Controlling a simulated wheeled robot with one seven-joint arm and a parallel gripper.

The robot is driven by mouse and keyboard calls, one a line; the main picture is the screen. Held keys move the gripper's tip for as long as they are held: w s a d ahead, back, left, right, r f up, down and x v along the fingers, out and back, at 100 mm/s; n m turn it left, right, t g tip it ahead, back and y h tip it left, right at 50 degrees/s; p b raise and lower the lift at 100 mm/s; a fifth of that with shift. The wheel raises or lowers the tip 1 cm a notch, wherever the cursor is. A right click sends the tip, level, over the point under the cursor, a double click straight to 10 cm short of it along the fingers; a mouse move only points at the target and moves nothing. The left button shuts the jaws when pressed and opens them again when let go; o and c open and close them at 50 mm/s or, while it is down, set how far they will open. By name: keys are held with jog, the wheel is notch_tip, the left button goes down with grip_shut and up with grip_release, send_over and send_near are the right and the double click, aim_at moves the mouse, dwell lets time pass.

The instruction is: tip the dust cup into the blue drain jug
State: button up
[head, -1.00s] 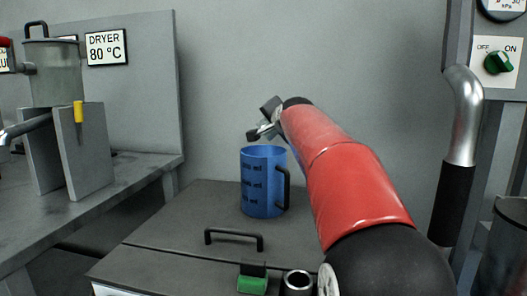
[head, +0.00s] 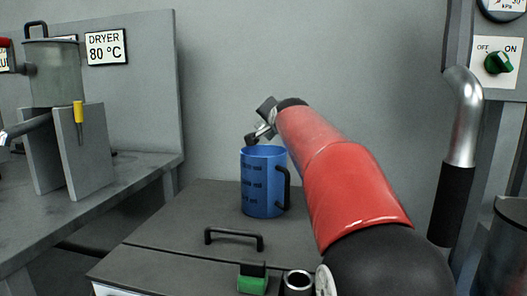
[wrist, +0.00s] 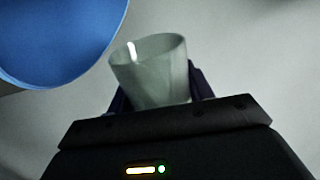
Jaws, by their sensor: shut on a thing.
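The blue jug (head: 262,188) with dark markings and a black handle on its right stands upright on the grey cabinet top. My gripper (head: 262,128) is at the jug's rim height or just above it, at the far end of my red arm. In the wrist view my gripper is shut on the dust cup (wrist: 152,72), a pale translucent cup that looks tilted. The blue jug (wrist: 55,40) fills the upper left there, beside the cup's mouth. The cup is not clearly made out in the head view, and its contents cannot be told.
The cabinet top (head: 190,215) has a black handle (head: 233,238) and a green-based block (head: 252,279) near its front. A dryer hopper (head: 55,72) stands on the left bench. A silver pipe (head: 467,115) and a switch panel (head: 497,62) are at the right.

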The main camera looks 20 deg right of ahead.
jog(key=shift+a+n, duration=0.25)
jog(key=shift+n, duration=0.15)
dwell(0.3)
dwell(0.8)
jog(key=shift+d+f+m, duration=0.2)
jog(key=shift+d+m, duration=0.45)
jog(key=shift+m, duration=0.35)
jog(key=shift+a+y, duration=0.1)
jog(key=shift+y, duration=0.2)
